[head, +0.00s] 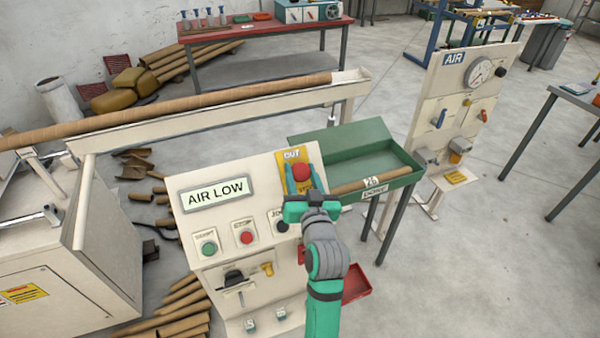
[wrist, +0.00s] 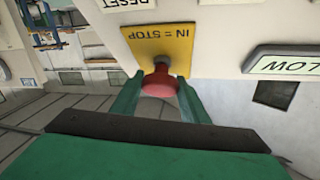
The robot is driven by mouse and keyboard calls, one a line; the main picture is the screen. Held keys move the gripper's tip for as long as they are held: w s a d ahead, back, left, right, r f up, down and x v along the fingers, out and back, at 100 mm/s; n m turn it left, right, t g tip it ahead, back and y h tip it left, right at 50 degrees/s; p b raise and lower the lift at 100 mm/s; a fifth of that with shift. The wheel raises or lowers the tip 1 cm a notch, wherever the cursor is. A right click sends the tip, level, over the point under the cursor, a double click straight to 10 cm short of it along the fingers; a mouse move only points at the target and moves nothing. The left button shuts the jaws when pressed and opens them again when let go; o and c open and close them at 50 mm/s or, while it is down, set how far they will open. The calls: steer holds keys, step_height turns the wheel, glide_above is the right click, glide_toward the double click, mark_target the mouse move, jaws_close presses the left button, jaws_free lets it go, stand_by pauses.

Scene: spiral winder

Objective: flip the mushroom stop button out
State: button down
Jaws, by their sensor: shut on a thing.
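The red mushroom stop button (head: 301,172) sits on a yellow plate (head: 291,156) marked "OUT" at the top right of the slanted control panel (head: 190,215). In the wrist view the red button (wrist: 159,84) stands on a dark stem in front of the yellow plate (wrist: 150,42), which reads "IN = STOP". My gripper (head: 301,180) is shut on the button, with one green finger on each side of its head. The wrist view also shows both fingers (wrist: 158,92) against its sides. The contact faces themselves are hidden.
The panel display (head: 215,192) reads "AIR LOW". Green (head: 209,247) and red (head: 246,237) push buttons sit below it. A green tray (head: 350,150) with a tube stands close behind right. The air panel (head: 460,110) stands farther right.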

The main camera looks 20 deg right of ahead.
steer(key=shift+s+d+r, duration=0.1)
steer(key=c, duration=1)
jaws_free()
steer(key=shift+s, duration=0.1)
steer(key=s, duration=0.3)
steer(key=s+a, duration=0.1)
steer(key=s, duration=0.6)
steer(key=shift+s+a, duration=0.3)
steer(key=shift+s, duration=0.05)
steer(key=s+a+f+g, duration=0.1)
steer(key=s+a+f, duration=0.45)
steer(key=f, duration=0.25)
steer(key=s+a+f+g, duration=0.1)
steer(key=s+a+f, duration=0.4)
steer(key=s+f, duration=0.3)
steer(key=s+a+f+n+y, duration=0.1)
steer(key=s+a, duration=0.1)
steer(key=s, duration=0.4)
steer(key=s+a+f+n, duration=0.1)
steer(key=s+a, duration=0.2)
steer(key=s, duration=0.4)
steer(key=s+a+f+n+y, duration=0.1)
steer(key=s+a+f, duration=0.1)
steer(key=s, duration=0.4)
steer(key=shift+s+a+n+y, duration=0.2)
steer(key=shift+a+n+y, duration=0.15)
steer(key=shift+a, duration=0.25)
